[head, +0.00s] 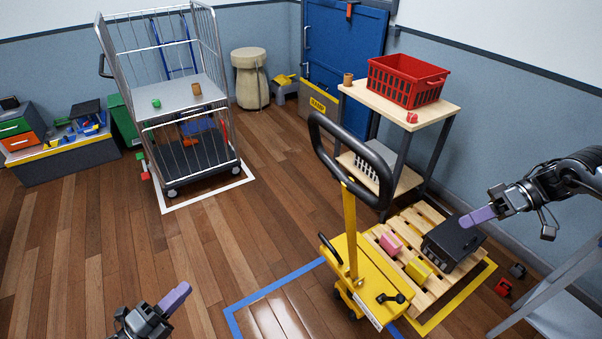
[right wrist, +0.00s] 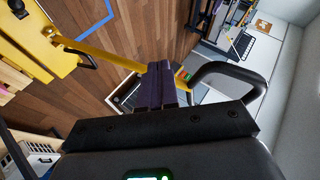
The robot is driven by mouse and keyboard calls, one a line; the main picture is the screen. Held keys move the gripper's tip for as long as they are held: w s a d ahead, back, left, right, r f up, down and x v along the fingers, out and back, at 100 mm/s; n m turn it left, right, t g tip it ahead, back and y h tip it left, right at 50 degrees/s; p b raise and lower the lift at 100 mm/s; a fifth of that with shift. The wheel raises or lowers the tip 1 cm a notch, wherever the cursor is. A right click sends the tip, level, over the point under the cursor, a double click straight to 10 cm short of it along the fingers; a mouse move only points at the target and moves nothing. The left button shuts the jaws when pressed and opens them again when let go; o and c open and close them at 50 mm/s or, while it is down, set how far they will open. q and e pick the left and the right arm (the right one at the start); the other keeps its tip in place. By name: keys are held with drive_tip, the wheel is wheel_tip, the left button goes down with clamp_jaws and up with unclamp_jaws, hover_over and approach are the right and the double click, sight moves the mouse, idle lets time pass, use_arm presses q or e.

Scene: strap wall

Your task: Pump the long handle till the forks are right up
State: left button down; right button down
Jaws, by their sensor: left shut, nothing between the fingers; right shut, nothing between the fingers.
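The yellow pallet truck (head: 347,262) stands at the lower middle right of the head view. Its long handle is a near-upright yellow shaft (head: 350,228) topped by a black loop grip (head: 354,140). The shaft and loop also show in the right wrist view (right wrist: 228,70), beyond my fingers. The forks are hidden under the wooden pallet (head: 424,213), so their height cannot be told. My right gripper (head: 476,216) is shut and empty, right of the handle and apart from it, above the pallet's far side. My left gripper (head: 176,298) is shut and empty over the floor at lower left.
The pallet carries a black case (head: 453,243), a pink block (head: 391,244) and a yellow block (head: 418,270). A wooden-topped stand (head: 375,93) with a red crate (head: 405,82) is behind the handle. A wire cage trolley (head: 185,92) stands back left. Floor left of the truck is clear.

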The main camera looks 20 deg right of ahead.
drive_tip(key=w+a+r+n+h, duration=0.2)
drive_tip(key=w+a+r, duration=0.15)
drive_tip(key=r, duration=0.45)
drive_tip(key=w+a+r+n+h, duration=0.1)
drive_tip(key=w+a+r+h, duration=0.15)
drive_tip(key=w+r, duration=0.4)
drive_tip(key=s+a+f, duration=0.1)
drive_tip(key=a+f, duration=0.6)
drive_tip(key=a, duration=0.2)
drive_tip(key=shift+a+f+g, duration=0.25)
drive_tip(key=shift+a+g, duration=0.05)
drive_tip(key=shift+g, duration=0.1)
drive_tip(key=shift+s, duration=0.1)
